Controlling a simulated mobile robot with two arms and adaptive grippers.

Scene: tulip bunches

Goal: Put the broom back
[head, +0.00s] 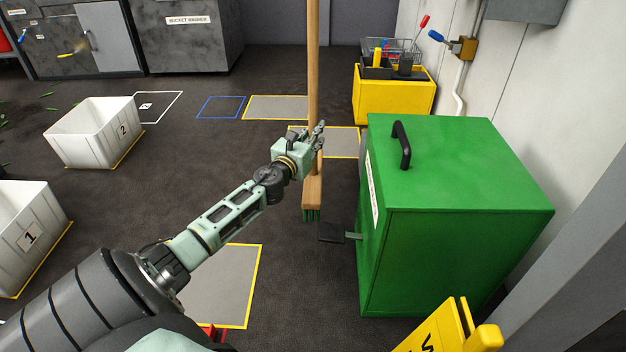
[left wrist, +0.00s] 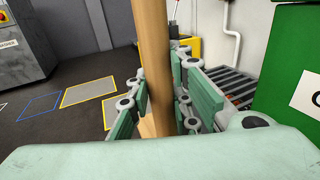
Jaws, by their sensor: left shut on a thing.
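The broom (head: 313,60) stands upright in the middle of the head view, with a long wooden handle, a wooden head (head: 313,190) and green bristles at the bottom. My left gripper (head: 318,137) is shut on the lower part of the handle, a little above the broom head. In the left wrist view the handle (left wrist: 152,50) runs between the fingers (left wrist: 160,105). I cannot tell whether the bristles touch the floor. My right gripper is not in view.
A green bin (head: 455,220) with a pedal stands close to the right of the broom. A yellow bucket cart (head: 394,98) is behind it. White crates marked 2 (head: 92,140) and 1 (head: 25,235) are at left. A yellow sign (head: 450,330) is at front right. Outlined floor patches (head: 276,107) lie behind.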

